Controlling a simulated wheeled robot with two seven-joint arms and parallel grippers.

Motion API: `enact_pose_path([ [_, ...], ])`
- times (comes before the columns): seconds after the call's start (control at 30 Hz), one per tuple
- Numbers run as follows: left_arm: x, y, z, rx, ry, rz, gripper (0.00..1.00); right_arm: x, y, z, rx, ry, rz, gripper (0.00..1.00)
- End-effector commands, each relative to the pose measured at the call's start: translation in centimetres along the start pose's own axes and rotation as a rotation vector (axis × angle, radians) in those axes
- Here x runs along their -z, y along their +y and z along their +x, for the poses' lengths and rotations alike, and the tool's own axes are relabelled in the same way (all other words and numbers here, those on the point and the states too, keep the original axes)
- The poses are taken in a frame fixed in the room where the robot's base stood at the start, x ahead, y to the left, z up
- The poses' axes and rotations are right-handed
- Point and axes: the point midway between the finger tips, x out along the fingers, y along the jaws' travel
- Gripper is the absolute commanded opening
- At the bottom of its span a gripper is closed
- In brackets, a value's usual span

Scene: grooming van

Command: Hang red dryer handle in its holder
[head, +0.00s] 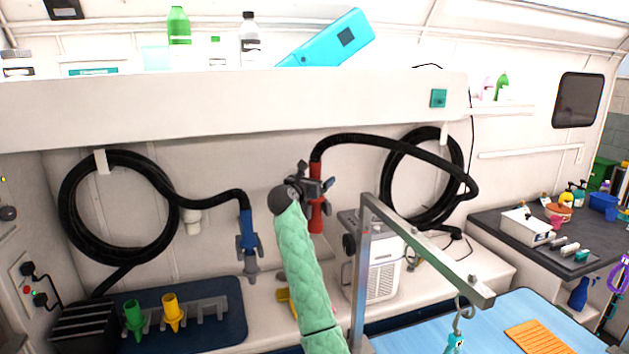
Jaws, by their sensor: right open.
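The red dryer handle (316,219) stands upright in front of the back wall, with a black hose curving from its top to the right. My right gripper (318,186), on a green quilted arm sleeve, is open at the middle of the red handle and covers part of it. Grey parts cluster there; I cannot tell how much is gripper and how much is the red handle's holder, or whether the handle sits in it. The blue dryer handle (247,225) hangs upright at the left in a grey holder (240,245). My left gripper is not in view.
Coiled black hoses (75,215) hang on the wall. A white dryer unit (383,272) and a grey post with an arm (425,262) stand right of my arm. A blue mat (235,300) holds green and yellow nozzles (171,313). A shelf (230,108) runs above.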

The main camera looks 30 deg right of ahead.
Motion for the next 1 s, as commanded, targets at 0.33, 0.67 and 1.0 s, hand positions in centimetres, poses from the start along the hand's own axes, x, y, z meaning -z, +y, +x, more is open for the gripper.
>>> enact_pose_path([
  [0.33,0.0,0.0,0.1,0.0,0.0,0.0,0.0,0.0,0.1,-1.0,-0.001,0.0,0.001,0.91],
  [0.67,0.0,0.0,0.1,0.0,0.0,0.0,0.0,0.0,0.0,-2.4,-0.001,0.0,0.001,0.91],
  [1.0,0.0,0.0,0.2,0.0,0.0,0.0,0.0,0.0,0.0,-3.7,0.0,-0.001,0.0,0.91],
])
